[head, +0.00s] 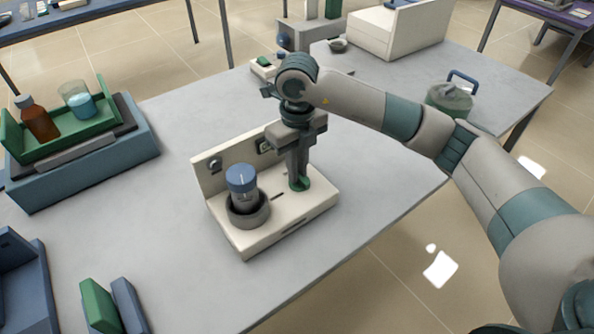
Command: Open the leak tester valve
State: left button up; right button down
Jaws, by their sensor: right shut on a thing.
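The leak tester (275,232) is a cream L-shaped device on the grey table. It has an upright back panel with a small dark knob and a small dark-framed gauge. A jar with a blue lid (241,179) stands upright in a dark round cup (247,210) on its left part. A green valve (300,184) sits on the right part of its base. My right gripper (298,178) points straight down from above and is shut on the green valve; its fingers hide part of it. My left gripper is not in view.
A blue shaker-like block (85,165) at the left carries a green tray with a brown bottle (37,120) and a beaker of blue liquid (78,100). Green and blue blocks (100,305) stand at the front left. Table around the tester is clear.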

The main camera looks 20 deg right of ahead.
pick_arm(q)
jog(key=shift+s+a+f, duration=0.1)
pick_arm(e)
jog(key=shift+r, duration=0.1)
dwell(0.3)
jog(key=c, duration=1.8)
grip_release()
jog(key=shift+w+r, duration=0.1)
jog(key=shift+r, duration=0.4)
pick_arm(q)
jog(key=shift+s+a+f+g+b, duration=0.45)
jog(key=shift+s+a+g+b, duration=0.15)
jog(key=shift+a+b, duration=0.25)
pick_arm(e)
notch_tip(320, 180, up, 16)
jog(key=shift+r, duration=0.15)
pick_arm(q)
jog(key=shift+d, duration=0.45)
